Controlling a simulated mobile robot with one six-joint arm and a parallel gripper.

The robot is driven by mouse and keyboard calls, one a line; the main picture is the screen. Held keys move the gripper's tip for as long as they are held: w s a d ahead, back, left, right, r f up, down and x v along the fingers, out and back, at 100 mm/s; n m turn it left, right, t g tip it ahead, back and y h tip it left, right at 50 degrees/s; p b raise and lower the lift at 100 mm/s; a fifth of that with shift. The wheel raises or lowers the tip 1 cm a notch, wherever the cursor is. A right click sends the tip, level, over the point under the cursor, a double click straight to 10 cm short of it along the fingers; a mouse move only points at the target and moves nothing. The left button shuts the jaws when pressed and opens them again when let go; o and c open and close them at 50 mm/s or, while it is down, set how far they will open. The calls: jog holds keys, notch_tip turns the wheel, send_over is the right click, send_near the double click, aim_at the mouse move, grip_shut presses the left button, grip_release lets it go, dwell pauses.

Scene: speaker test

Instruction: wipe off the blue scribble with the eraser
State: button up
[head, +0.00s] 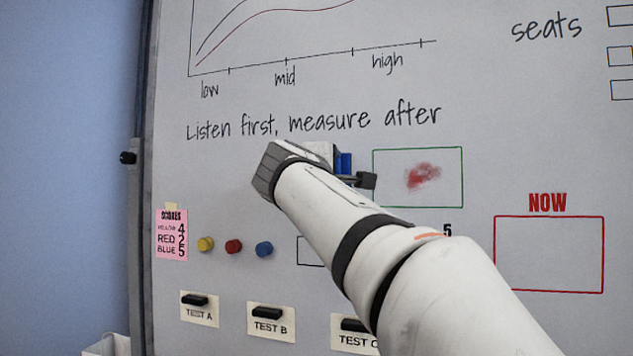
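My gripper (362,181) is in front of the whiteboard, left of the green-outlined box (463,178). Only a dark finger part shows past my white wrist. A small blue block (344,163) shows right beside it and may be the eraser; I cannot tell whether the fingers grip it. A red smudged scribble (422,176) is inside the green box. No blue scribble is in view; my arm covers part of the board below and left of the green box.
Yellow (205,244), red (234,246) and blue (264,249) round magnets sit beside a pink score note (171,246). Labels with black pieces, such as TEST A (199,314), line the lower board. A red NOW box (549,255) is empty at right.

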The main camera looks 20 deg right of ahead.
jog(key=shift+s+d+b, duration=0.15)
jog(key=shift+s+d, duration=0.35)
jog(key=shift+d, duration=0.2)
jog(key=shift+s+d+b, duration=0.15)
jog(key=shift+s+d, duration=0.35)
jog(key=shift+d, duration=0.2)
jog(key=w+a+p, duration=0.1)
jog(key=w+a, duration=0.5)
jog(key=a, duration=0.2)
jog(key=shift+w+a, duration=0.15)
jog(key=shift+a, duration=0.2)
jog(key=shift+b+v, duration=0.85)
jog(key=shift+v, duration=2.1)
